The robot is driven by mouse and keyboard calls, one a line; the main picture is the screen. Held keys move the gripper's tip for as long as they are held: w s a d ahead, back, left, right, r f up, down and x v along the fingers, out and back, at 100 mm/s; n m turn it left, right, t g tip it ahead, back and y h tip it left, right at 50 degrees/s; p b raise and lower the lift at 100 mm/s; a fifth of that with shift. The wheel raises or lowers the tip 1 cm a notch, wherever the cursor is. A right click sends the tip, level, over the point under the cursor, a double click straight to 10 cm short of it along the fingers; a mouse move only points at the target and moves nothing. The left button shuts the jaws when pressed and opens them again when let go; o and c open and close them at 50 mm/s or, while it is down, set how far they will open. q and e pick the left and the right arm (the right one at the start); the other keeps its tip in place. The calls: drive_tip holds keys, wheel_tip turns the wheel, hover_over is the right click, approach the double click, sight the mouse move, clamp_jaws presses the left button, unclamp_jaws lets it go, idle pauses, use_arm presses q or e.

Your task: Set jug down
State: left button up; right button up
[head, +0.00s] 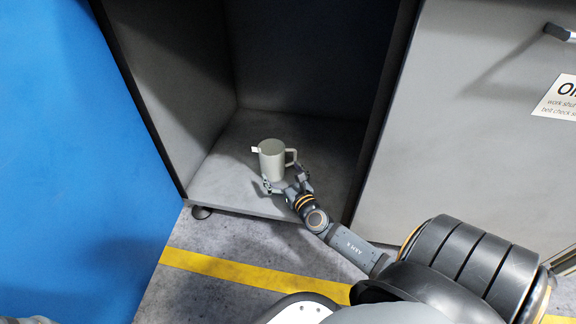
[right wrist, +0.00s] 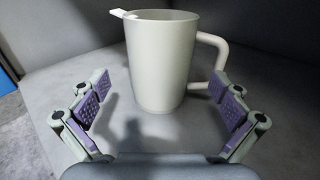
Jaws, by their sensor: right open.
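The jug (head: 271,161) is pale grey-green, with a spout on its left and a handle on its right. It stands upright on the floor of an open grey cabinet. In the right wrist view the jug (right wrist: 160,62) stands just beyond the fingertips, and a shadow falls beside its base. My right gripper (head: 285,182) is open in front of the jug. In the right wrist view its purple-padded fingers (right wrist: 165,95) are spread wide with nothing between them. The right finger is close to the handle (right wrist: 212,62); I cannot tell if they touch. My left gripper is not in view.
The open cabinet (head: 225,190) has walls left, right and behind, with bare floor around the jug. A blue panel (head: 70,170) stands at left. A grey door with a handle (head: 560,33) and a sign (head: 558,97) is at right. A yellow line (head: 250,276) crosses the ground.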

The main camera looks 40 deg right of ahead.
drive_tip(key=s, duration=0.4)
drive_tip(key=s+a, duration=0.1)
drive_tip(key=s, duration=0.1)
drive_tip(key=shift+s+p, duration=0.15)
drive_tip(key=shift+p, duration=0.2)
drive_tip(key=shift+s, duration=0.1)
